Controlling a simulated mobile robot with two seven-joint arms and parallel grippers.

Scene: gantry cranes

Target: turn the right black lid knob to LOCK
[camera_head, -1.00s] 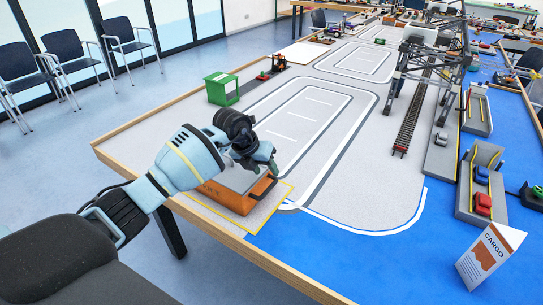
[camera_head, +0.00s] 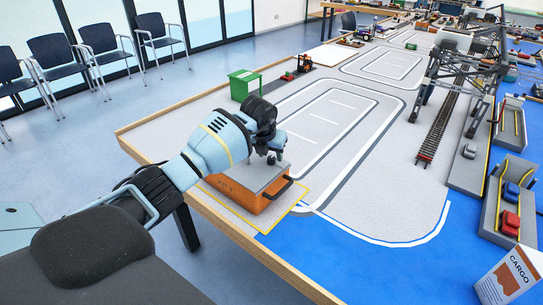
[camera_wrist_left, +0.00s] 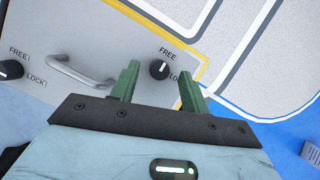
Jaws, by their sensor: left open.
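An orange box (camera_head: 236,195) with a grey lid (camera_head: 250,178) sits near the table's left edge. In the left wrist view, the right black knob (camera_wrist_left: 159,69) has a white mark and sits beside the words FREE and LOCK, the latter partly covered by a finger. The mark appears to point toward FREE. My left gripper (camera_wrist_left: 158,70) is open, its green fingers on either side of this knob in the picture; contact cannot be told. In the head view my left gripper (camera_head: 274,156) is over the lid's far side. The left black knob (camera_wrist_left: 10,70) shows at the left edge.
A grey handle (camera_wrist_left: 82,73) stands on the lid between the knobs. A green crate (camera_head: 244,86) is behind the box. The marked road area beside the box is clear.

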